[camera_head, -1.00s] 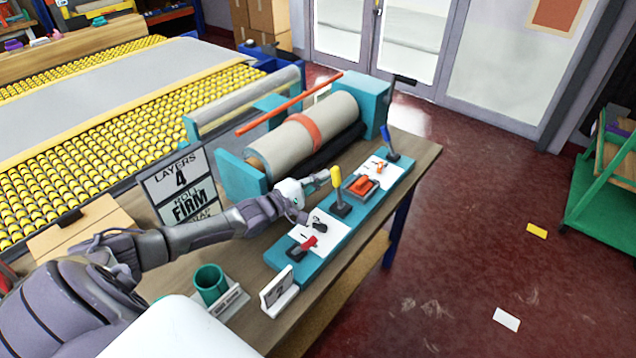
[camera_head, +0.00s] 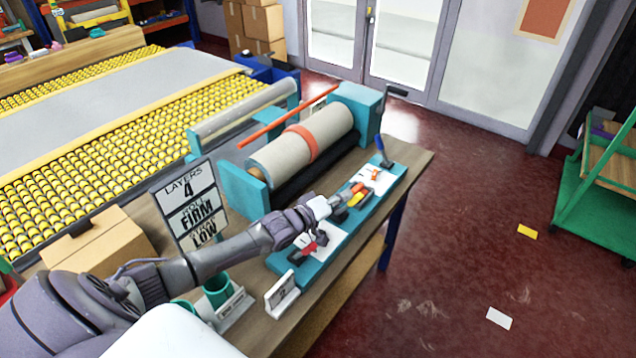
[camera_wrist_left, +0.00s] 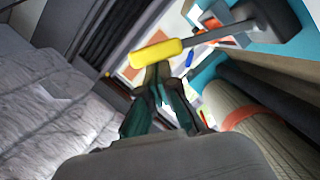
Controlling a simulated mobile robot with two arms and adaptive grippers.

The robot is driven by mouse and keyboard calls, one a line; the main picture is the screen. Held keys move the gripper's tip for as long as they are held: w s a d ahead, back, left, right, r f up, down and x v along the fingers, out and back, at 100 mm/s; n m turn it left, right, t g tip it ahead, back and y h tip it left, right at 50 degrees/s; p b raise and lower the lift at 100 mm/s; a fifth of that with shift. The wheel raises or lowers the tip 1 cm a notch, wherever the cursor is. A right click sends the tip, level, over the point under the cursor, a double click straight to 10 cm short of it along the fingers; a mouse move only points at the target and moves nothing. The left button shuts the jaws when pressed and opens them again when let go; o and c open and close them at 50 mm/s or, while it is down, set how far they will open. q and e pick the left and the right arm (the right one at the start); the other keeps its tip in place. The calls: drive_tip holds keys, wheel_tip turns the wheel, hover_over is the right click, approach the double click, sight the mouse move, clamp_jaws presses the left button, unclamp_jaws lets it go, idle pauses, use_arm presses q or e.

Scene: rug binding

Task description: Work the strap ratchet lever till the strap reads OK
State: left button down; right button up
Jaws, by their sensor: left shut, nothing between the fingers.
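The ratchet lever has a yellow handle (camera_head: 356,198) on a dark arm. It leans low toward the right, over the teal base (camera_head: 385,192) on the bench. My left gripper (camera_head: 340,200) is shut and empty, right at the handle. In the left wrist view the fingertips (camera_wrist_left: 166,76) are just behind the yellow handle (camera_wrist_left: 157,53) and seem to touch it. The orange strap (camera_head: 302,141) goes around the grey roll (camera_head: 325,137). The sign (camera_head: 192,208) reads LAYERS 4, FIRM, and LOW on its bottom panel. My right gripper is out of view.
A red-handled lever (camera_head: 308,247) and a blue-handled lever (camera_head: 381,148) stand along the same base. A green cup (camera_head: 218,290) and small cards (camera_head: 282,289) stand at the bench's near end.

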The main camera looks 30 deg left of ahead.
use_arm(q)
drive_tip(key=shift+s+d+f, duration=0.1)
drive_tip(key=shift+d+f, duration=0.2)
drive_tip(key=shift+d, duration=0.35)
drive_tip(key=shift+s+f, duration=0.1)
wheel_tip(320, 180, up, 10)
drive_tip(key=shift+a+r, duration=0.15)
drive_tip(key=shift+r, duration=0.05)
idle(0.4)
idle(0.7)
